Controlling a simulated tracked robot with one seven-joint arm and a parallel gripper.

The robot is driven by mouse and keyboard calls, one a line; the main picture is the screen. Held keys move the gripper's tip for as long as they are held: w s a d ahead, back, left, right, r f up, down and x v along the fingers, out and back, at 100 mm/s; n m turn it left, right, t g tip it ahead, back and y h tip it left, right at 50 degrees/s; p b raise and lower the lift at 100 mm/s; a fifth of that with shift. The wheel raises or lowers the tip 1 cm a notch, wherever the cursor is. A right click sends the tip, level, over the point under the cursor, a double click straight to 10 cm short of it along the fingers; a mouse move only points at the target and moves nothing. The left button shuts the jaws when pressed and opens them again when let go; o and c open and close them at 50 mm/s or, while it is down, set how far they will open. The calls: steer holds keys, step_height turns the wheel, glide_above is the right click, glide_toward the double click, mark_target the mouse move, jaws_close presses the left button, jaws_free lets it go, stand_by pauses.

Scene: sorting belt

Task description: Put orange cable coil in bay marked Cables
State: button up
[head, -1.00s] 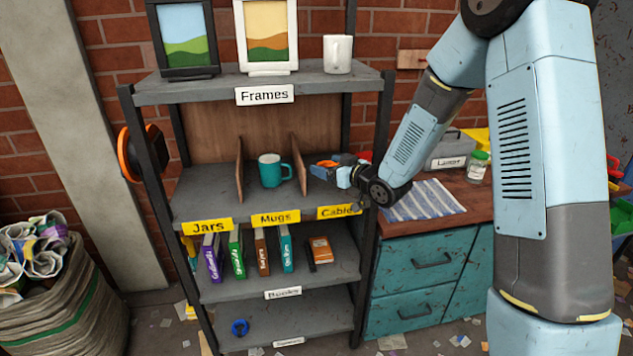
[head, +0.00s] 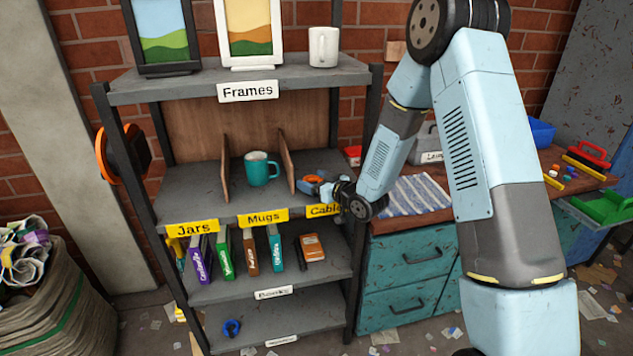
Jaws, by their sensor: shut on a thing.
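The orange cable coil (head: 308,185) is at the front of the right bay of the middle shelf. My gripper (head: 318,187) is shut on it, reaching in from the right; the jaws partly hide it. I cannot tell whether the coil touches the shelf. The yellow Cables label (head: 323,211) is on the shelf edge just below, its right end covered by my wrist. A wooden divider (head: 287,163) stands left of the coil.
A teal mug (head: 262,169) stands in the Mugs bay, left of the divider. The Jars bay looks empty. Books (head: 250,252) fill part of the shelf below. A striped cloth (head: 415,195) lies on the workbench beside my wrist.

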steer(key=o, duration=0.9)
steer(key=shift+a, duration=0.1)
steer(key=v, duration=1.2)
